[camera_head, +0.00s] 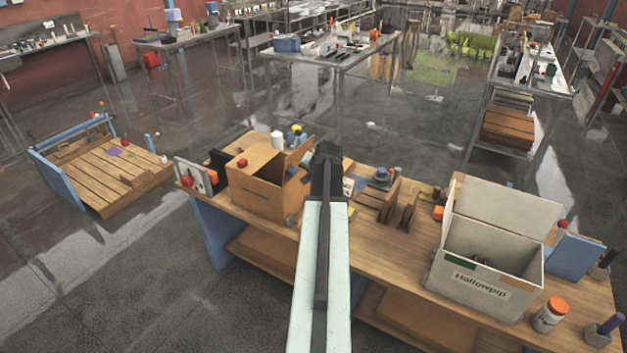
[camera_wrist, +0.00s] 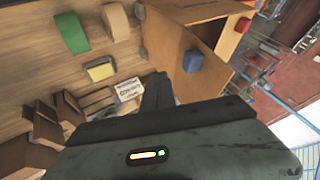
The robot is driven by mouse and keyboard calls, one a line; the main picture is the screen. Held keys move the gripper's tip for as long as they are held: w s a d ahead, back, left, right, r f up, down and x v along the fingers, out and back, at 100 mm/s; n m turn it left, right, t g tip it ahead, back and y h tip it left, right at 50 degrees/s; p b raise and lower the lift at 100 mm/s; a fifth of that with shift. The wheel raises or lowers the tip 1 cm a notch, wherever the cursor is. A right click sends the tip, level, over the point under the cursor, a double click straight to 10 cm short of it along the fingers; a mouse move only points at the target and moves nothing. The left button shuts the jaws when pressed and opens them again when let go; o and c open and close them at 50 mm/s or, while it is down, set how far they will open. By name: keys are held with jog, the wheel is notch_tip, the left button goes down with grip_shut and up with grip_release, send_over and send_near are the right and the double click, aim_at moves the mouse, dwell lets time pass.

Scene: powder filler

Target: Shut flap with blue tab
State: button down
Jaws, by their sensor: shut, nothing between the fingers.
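A brown cardboard box (camera_head: 256,194) stands on the left part of the wooden bench. A blue tab (camera_head: 292,171) shows at its right side, by a raised flap (camera_head: 301,155). The red tab also shows on the box's top left (camera_head: 242,162). My gripper (camera_head: 327,150) is shut and empty, just right of the box. In the wrist view its fingers (camera_wrist: 158,88) are apart from the blue tab. My arm hides part of the bench.
A grey bin labelled Hallowpip (camera_head: 486,283) with its lid raised stands at the bench's right. A white jar with an orange cap (camera_head: 549,315) is beside it. Brown wooden pieces (camera_head: 388,202) and small blocks lie right of my gripper. A slatted pallet (camera_head: 120,165) is at left.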

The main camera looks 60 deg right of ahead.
jog(key=shift+w+d+f, duration=0.15)
jog(key=shift+w+f, duration=0.05)
jog(key=shift+w, duration=0.65)
jog(key=shift+w+d+f, duration=0.2)
jog(key=shift+w, duration=0.7)
jog(key=shift+w+d+f, duration=0.15)
jog(key=shift+w+f, duration=0.05)
jog(key=shift+w, duration=0.65)
